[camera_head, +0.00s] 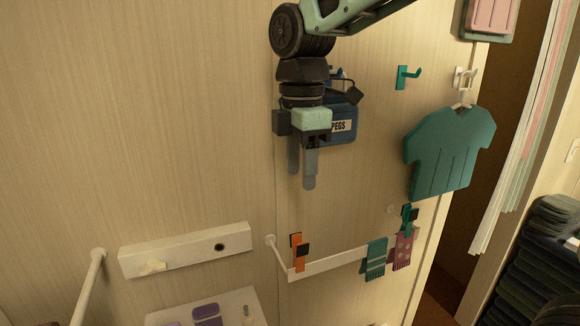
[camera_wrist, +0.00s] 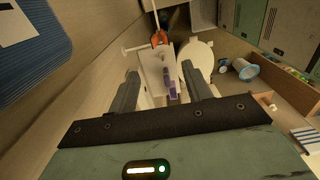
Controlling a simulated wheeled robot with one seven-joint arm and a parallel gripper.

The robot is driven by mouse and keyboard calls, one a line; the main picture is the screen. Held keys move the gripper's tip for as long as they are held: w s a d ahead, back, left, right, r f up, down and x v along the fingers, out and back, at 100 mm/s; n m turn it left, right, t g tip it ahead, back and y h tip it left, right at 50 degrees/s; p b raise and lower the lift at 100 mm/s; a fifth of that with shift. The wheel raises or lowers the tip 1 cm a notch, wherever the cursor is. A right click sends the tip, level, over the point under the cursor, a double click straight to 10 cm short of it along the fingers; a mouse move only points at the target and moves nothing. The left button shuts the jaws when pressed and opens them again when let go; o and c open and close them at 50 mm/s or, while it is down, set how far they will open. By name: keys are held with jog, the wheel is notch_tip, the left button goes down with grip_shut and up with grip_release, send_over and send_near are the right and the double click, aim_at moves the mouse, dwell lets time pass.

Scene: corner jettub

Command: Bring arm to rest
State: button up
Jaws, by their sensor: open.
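My gripper (camera_head: 302,178) hangs from my arm in the head view, fingers pointing down, in front of the wood-panelled wall. It is open and nothing shows between its fingers. In the wrist view the two fingers of my gripper (camera_wrist: 165,90) stand apart at either side, with items far below between them. A blue bag labelled PEGS (camera_head: 343,124) hangs on the wall just behind and to the right of my gripper, partly hidden by it.
A teal shirt shape (camera_head: 450,150) hangs at right, near a teal hook (camera_head: 407,77). A white bar (camera_head: 185,250) is at lower left. The wall left of my gripper is clear.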

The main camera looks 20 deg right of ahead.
jog(key=shift+r, duration=0.15)
jog(key=s+a+f+m+b, duration=0.3)
jog(key=s+f+m+b, duration=0.1)
jog(key=s+f, duration=0.6)
jog(key=s+a+f+m+b, duration=0.3)
jog(key=s+f+m, duration=0.3)
jog(key=s+f, duration=0.5)
jog(key=shift+a+f+y+b, duration=0.15)
jog(key=shift+f+y+b, duration=0.15)
jog(key=shift+f+b, duration=0.65)
